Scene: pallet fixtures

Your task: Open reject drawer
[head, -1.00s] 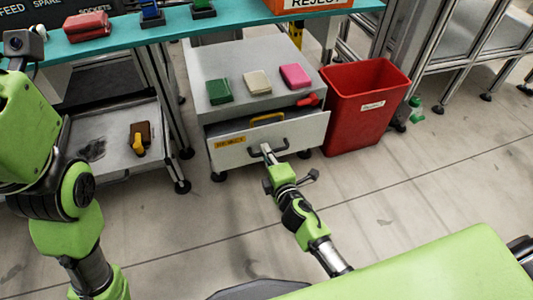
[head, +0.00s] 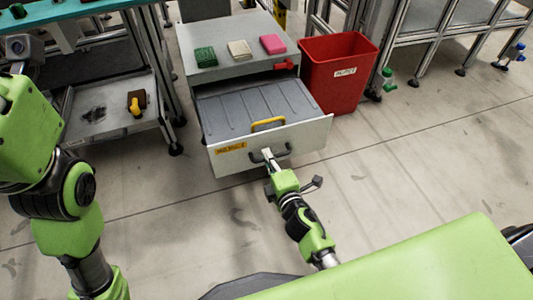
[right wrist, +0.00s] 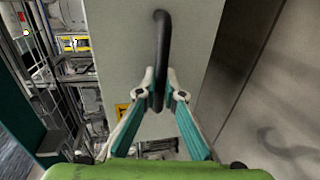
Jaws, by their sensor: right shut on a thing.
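The reject drawer (head: 228,160) is pulled well out of the grey cabinet (head: 219,64), with its front toward me. A grey lid with a yellow handle (head: 267,124) covers its inside. My right gripper (head: 268,155) is shut on the dark drawer handle (head: 285,154). In the right wrist view, the two fingertips (right wrist: 158,88) close on the dark handle bar (right wrist: 162,40) from both sides. My left arm shows at the left of the head view, but its gripper is not in the picture.
Green (head: 206,57), cream (head: 240,49) and pink (head: 273,44) blocks lie on the cabinet top. A red bin (head: 335,85) stands right of the cabinet. A shelf cart (head: 100,125) with a brown and yellow item (head: 136,103) stands left. The floor in front is clear.

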